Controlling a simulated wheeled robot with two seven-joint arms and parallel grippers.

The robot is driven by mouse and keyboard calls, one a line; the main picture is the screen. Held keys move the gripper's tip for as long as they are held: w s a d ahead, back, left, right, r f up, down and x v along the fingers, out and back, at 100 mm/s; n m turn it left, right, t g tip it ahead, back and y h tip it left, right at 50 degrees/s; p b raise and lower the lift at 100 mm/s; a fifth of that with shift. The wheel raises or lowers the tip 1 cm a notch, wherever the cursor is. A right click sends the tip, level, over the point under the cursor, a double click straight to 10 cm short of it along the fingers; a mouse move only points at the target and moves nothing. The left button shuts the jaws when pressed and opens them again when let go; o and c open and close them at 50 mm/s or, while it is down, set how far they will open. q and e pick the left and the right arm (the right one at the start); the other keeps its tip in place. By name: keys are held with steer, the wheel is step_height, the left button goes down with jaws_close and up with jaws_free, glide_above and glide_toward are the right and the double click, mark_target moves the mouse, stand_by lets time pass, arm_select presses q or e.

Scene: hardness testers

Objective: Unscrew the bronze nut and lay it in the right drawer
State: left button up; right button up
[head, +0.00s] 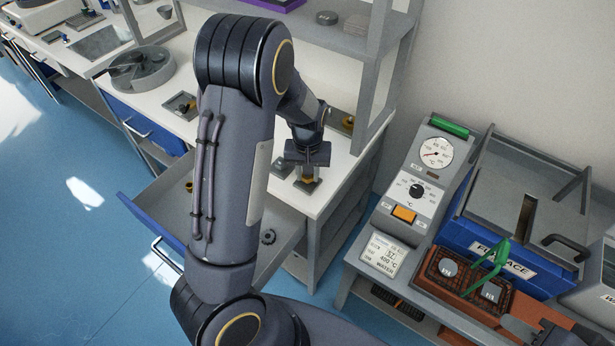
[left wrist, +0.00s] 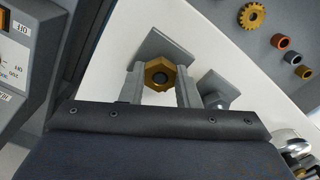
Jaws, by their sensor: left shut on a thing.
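The bronze nut (left wrist: 160,74) is a hexagon with a dark round centre. It sits at a square grey plate (left wrist: 160,46), and the plate also shows on the white bench in the head view (head: 306,187). My left gripper (head: 307,163) points down over this spot and is shut on the nut, one finger on each side. I cannot tell how far the nut is up its thread. An open drawer with a blue front (head: 146,213) stands out below the bench, partly hidden by my left arm. A dark part at the lower right (head: 532,332) seems to be my right gripper; its fingers are unclear.
A second grey plate with a grey nut (left wrist: 218,100) is close beside. A shelf post (head: 374,75) rises close behind. The furnace (head: 510,255) and its control panel (head: 417,185) stand to the right.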

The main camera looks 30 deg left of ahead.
arm_select(q)
steer(key=shift+r+p, duration=1.15)
steer(key=shift+r, duration=0.4)
steer(key=s+d+m, duration=0.1)
steer(key=d+m, duration=0.4)
steer(key=d, duration=0.3)
steer(key=shift+f, duration=0.1)
